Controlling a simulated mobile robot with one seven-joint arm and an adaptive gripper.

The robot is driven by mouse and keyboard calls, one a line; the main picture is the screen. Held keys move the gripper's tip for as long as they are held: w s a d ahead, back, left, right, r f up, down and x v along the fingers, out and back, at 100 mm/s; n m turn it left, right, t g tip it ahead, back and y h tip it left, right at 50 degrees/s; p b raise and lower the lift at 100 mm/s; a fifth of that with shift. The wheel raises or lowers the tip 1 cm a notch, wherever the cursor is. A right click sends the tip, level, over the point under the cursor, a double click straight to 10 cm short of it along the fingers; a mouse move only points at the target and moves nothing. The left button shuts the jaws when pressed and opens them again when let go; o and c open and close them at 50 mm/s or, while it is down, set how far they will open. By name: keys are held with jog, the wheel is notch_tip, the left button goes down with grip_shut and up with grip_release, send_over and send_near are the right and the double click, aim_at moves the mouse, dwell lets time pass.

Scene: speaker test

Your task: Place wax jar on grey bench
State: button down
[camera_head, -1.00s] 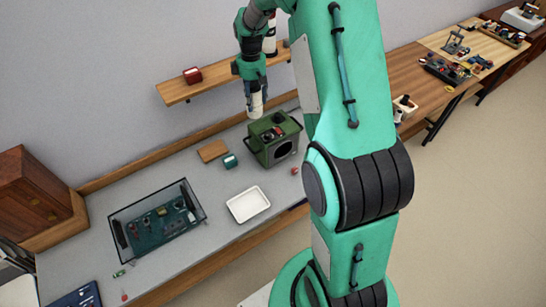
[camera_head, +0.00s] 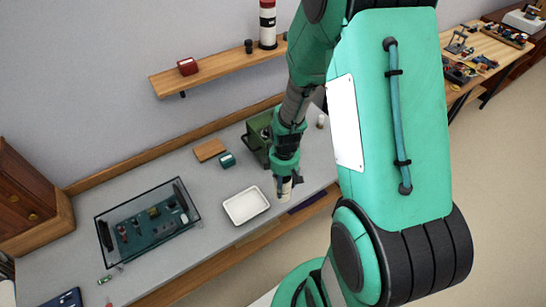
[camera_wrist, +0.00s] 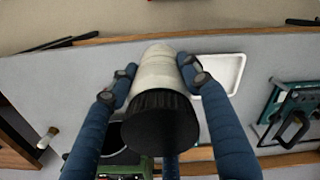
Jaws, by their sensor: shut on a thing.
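The wax jar appears to be the white cylinder (camera_wrist: 158,70) with a black ribbed end in the wrist view. My gripper (camera_wrist: 160,78) is shut on it, with blue fingers around its sides. In the head view my gripper (camera_head: 286,184) points down over the front part of the grey bench (camera_head: 180,180), to the right of the white tray. Only a small pale part of the jar (camera_head: 286,188) shows below the fingers there. I cannot tell whether the jar touches the bench.
The white tray (camera_head: 240,217) lies just left of my gripper. A green box (camera_head: 257,128) stands behind, partly hidden by my arm. A teal box (camera_head: 227,160), a wooden block (camera_head: 209,150) and a glass case (camera_head: 187,193) are farther left. The bench's front edge is close.

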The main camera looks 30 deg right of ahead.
jog(key=s+a+f+b, duration=0.1)
jog(key=s+f, duration=0.3)
jog(key=s, duration=0.2)
jog(key=shift+a, duration=0.3)
jog(key=shift+w, duration=0.1)
jog(key=w+d+b, duration=0.1)
jog(key=w+d, duration=0.1)
jog(key=w, duration=0.5)
jog(key=w+d+f+b, duration=0.1)
jog(key=w+d, duration=0.2)
jog(key=w, duration=0.5)
jog(key=shift+d+f+b, duration=0.15)
jog(key=shift+f+b, duration=0.1)
jog(key=shift+b, duration=0.15)
jog(key=shift+f+b, duration=0.55)
jog(key=shift+f, duration=1.25)
jog(key=shift+f, duration=0.1)
jog(key=c, duration=0.8)
grip_release()
jog(key=shift+c, duration=0.2)
notch_tip(320, 180, up, 12)
jog(key=p, duration=0.2)
jog(key=shift+p, duration=0.4)
